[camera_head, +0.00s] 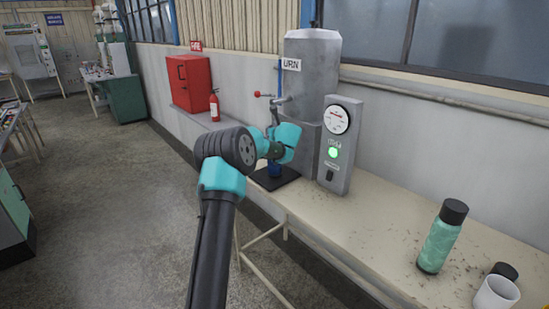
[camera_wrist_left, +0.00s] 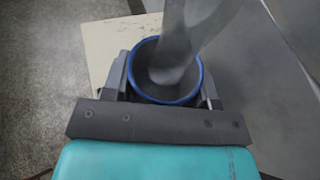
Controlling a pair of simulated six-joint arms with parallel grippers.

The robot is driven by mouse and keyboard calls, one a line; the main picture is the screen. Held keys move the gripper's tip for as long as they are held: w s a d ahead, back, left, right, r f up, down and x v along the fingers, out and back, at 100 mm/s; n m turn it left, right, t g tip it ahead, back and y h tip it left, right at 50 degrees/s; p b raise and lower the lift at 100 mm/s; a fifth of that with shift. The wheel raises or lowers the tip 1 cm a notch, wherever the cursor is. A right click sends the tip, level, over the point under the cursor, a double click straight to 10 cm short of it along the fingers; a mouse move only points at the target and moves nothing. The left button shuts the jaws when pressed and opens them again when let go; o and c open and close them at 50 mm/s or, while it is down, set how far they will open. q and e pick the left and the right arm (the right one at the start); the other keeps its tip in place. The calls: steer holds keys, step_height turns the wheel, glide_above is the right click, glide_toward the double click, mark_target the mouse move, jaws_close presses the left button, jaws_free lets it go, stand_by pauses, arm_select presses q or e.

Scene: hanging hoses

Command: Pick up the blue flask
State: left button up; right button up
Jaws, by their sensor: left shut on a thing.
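The blue flask (camera_head: 274,171) stands upright on the dark drip tray (camera_head: 272,180) below the urn's tap, mostly hidden behind my left gripper in the head view. In the left wrist view its open blue rim (camera_wrist_left: 133,82) lies between the fingers of my left gripper (camera_wrist_left: 163,88), which is shut on it. The grey tap spout (camera_wrist_left: 187,38) hangs over the mouth and covers part of the opening. Whether the flask's base touches the tray is hard to tell. My right gripper is in neither view.
The grey urn (camera_head: 312,70) and its gauge panel with a green light (camera_head: 341,145) stand close beside the gripper. A green flask with a black lid (camera_head: 440,240) and a white cup (camera_head: 496,293) stand at the bench's right. The middle of the bench (camera_head: 375,220) is clear.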

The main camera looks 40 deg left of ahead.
arm_select(q)
jaws_close()
steer(key=shift+r, duration=0.15)
stand_by(0.4)
steer(key=shift+r, duration=1.75)
steer(key=s+d+r, duration=0.1)
steer(key=s+d, duration=1)
steer(key=shift+s+d+r, duration=0.15)
steer(key=shift+s, duration=0.05)
